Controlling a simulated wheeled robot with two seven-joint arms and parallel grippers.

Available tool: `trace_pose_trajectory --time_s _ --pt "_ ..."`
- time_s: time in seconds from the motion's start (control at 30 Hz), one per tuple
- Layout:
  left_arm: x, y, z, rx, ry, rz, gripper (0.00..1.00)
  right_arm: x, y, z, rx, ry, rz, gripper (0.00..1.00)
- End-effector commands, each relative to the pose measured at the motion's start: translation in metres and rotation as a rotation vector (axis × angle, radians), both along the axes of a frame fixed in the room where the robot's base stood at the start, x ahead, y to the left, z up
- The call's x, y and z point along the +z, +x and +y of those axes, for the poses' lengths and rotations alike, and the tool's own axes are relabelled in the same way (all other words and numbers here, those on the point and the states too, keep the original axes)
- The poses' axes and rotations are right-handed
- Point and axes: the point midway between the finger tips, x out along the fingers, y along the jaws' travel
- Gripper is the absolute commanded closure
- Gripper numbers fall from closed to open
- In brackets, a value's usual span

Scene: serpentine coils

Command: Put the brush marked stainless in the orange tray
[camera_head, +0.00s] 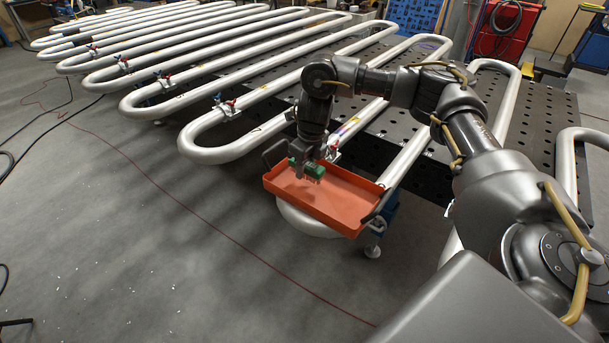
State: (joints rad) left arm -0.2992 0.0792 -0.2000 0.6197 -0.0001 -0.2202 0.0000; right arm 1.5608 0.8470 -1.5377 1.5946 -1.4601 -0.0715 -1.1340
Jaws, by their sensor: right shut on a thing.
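My right gripper (306,172) points down over the left part of the tray. It is shut on a green brush (314,170), which appears to be held above the tray floor. Its marking is too small to read, and the jaws and wrist hide part of it. My left gripper is not in view.
Long serpentine metal pipes (215,150) lie across a dark perforated table (430,170) behind the tray, with small clamps along them. A thin red cable crosses the grey floor (130,240). The floor at left is mostly clear.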

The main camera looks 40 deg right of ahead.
Motion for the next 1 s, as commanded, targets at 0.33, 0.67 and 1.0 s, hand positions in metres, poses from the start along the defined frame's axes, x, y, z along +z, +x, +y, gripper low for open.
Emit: trace_pose_trajectory --time_s 0.33,0.67,1.0 --pt "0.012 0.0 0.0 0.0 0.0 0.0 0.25 -0.034 0.004 0.0 -0.002 0.0 0.002 0.92" --pt "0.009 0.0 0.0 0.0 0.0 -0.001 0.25 -0.039 0.004 0.0 -0.001 0.0 0.001 0.92" --pt "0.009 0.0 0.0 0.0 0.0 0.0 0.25 -0.04 0.004 0.0 -0.001 0.0 0.001 0.46"
